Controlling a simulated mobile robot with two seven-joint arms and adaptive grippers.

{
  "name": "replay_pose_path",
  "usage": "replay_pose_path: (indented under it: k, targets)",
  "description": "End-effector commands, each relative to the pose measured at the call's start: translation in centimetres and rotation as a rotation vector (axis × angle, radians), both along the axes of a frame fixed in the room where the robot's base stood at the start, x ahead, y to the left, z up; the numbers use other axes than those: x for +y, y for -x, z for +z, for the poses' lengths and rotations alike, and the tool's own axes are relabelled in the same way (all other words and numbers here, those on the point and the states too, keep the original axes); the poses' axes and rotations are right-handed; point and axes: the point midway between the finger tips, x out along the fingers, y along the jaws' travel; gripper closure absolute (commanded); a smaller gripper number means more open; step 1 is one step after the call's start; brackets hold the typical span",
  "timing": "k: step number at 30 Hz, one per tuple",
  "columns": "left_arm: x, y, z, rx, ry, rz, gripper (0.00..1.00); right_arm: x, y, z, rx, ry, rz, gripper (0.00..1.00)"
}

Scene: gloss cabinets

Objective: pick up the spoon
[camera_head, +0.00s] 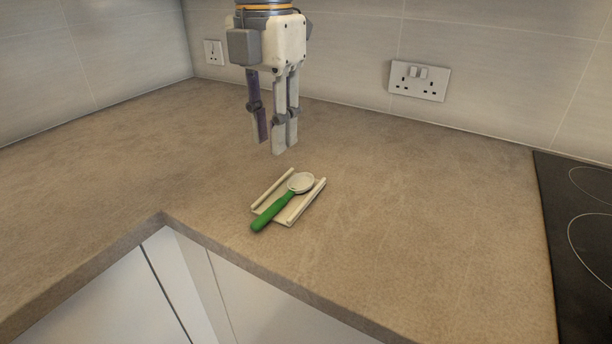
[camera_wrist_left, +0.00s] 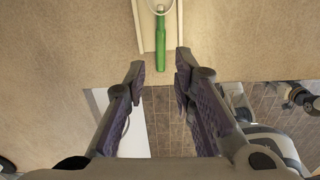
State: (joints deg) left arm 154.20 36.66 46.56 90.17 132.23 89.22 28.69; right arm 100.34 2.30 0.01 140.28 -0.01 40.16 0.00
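The spoon (camera_head: 273,210) has a green handle and a pale round bowl. It lies on a small cream rest (camera_head: 307,207) with two raised side bars, on the worktop. In the left wrist view the spoon's green handle (camera_wrist_left: 160,44) shows at the top, on the rest (camera_wrist_left: 141,22), and the bowl is partly cut off. My left gripper (camera_head: 272,146) points down above the worktop, behind and above the rest, apart from the spoon. In the left wrist view the gripper's fingers (camera_wrist_left: 158,72) are spread with nothing between them. My right gripper is not clearly in view.
The brown worktop (camera_head: 420,220) is clear around the rest. A black hob (camera_head: 580,240) is at the right edge. Wall sockets (camera_head: 419,81) are on the tiled wall behind. The worktop's front edge turns a corner near the rest, above white cabinets (camera_head: 255,300).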

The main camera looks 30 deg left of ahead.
Motion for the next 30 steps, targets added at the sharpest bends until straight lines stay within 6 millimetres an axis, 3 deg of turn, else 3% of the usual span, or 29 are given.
replay_pose_path:
  k: [6, 18, 26, 27, 30]
  targets:
    - [0.0, 0.1, -4.5, 0.004, 0.0, -0.001, 0.76, 0.0, 0.2, 0.0, 0.005, 0.0, 0.0, 0.6]
    - [0.0, -0.2, -11.0, 0.002, -0.002, -0.001, 0.76, 0.0, 0.1, 0.1, 0.002, 0.0, 0.0, 0.6]
    - [0.0, -0.2, -11.9, -0.001, -0.002, 0.0, 0.76, 0.0, 0.1, 0.1, 0.0, 0.0, 0.0, 0.6]
    - [0.0, -0.2, -11.9, -0.001, -0.002, 0.0, 0.78, 0.0, 0.1, 0.1, 0.0, 0.0, 0.0, 0.6]
    - [0.0, -0.2, -11.9, -0.001, -0.002, 0.0, 1.0, 0.0, 0.1, 0.1, 0.001, 0.0, 0.0, 0.6]
